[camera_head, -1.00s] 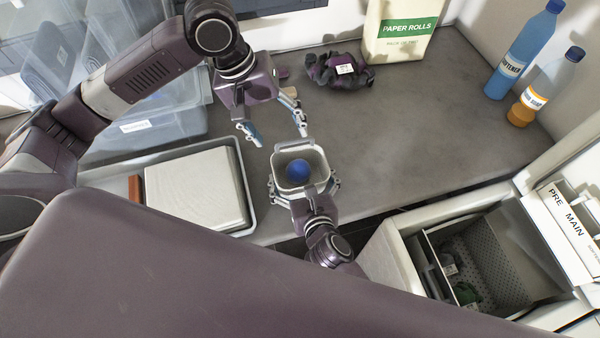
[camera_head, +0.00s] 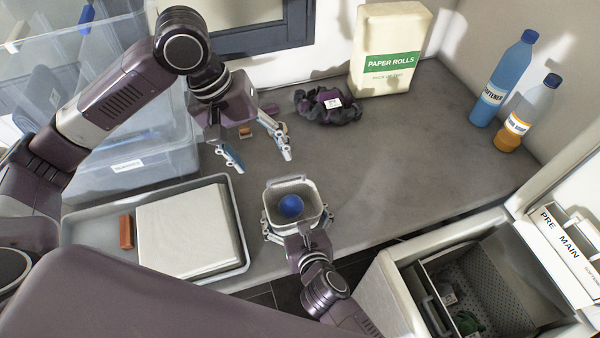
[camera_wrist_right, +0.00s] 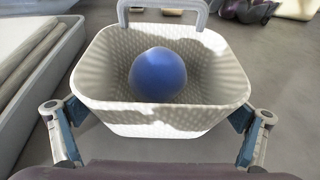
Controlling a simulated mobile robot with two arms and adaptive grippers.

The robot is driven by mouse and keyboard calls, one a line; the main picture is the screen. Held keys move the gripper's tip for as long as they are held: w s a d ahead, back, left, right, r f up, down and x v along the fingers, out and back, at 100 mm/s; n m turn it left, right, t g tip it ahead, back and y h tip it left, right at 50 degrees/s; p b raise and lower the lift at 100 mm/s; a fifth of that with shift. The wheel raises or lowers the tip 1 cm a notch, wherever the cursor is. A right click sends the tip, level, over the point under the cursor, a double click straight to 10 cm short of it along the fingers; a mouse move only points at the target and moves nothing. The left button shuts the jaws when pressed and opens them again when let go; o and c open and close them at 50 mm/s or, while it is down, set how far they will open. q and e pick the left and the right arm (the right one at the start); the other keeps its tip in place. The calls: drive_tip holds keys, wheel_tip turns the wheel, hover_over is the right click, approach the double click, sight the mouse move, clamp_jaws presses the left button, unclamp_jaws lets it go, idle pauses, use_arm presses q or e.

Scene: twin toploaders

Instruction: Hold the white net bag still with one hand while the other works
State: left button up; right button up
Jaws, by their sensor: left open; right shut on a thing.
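The white net bag (camera_head: 297,222) looks like an open-topped tub with dimpled walls and a grey handle; it stands upright near the counter's front edge. A blue ball (camera_head: 291,206) lies inside it. My right gripper (camera_head: 298,222) is shut on the bag, with one finger against each side; the right wrist view shows this grip on the bag (camera_wrist_right: 160,118) closely. The ball (camera_wrist_right: 158,75) shows inside there too. My left gripper (camera_head: 260,160) is open and empty, above and behind the bag, apart from it. I cannot tell whether the bag's base touches the counter.
A dark bunched cloth (camera_head: 328,106), paper rolls pack (camera_head: 392,48) and two bottles (camera_head: 505,78) stand behind. The counter's middle is clear.

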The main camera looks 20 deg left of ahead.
drive_tip(key=shift+f, duration=0.15)
drive_tip(key=o, duration=0.8)
drive_tip(key=v, duration=1.2)
drive_tip(key=shift+s, duration=0.1)
